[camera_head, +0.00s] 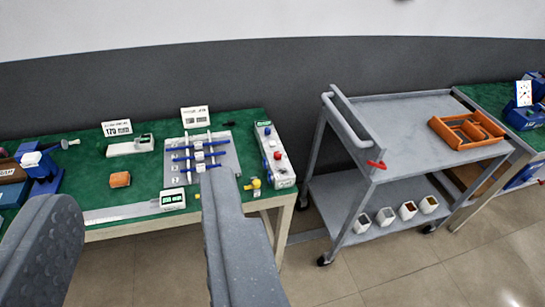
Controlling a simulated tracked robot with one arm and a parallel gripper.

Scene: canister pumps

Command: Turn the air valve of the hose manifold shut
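A grey board with several blue hose-like bars and white fittings (190,170) lies on the green bench top and looks like the hose manifold. A small yellow part (254,183) sits at the bench's front edge, right of the board; I cannot tell whether it is the air valve. A white box with red and blue knobs (283,171) stands right of the board. My gripper (137,192) is open and empty, its two grey fingers wide apart in the foreground. The right finger overlaps the board's front edge and hides part of it.
The bench (75,145) also holds an orange block (120,180), a small display unit (173,199), a white device (130,146) and a blue vice-like tool (42,170). A grey trolley (410,120) with an orange tray (466,130) stands right. Floor shows between them.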

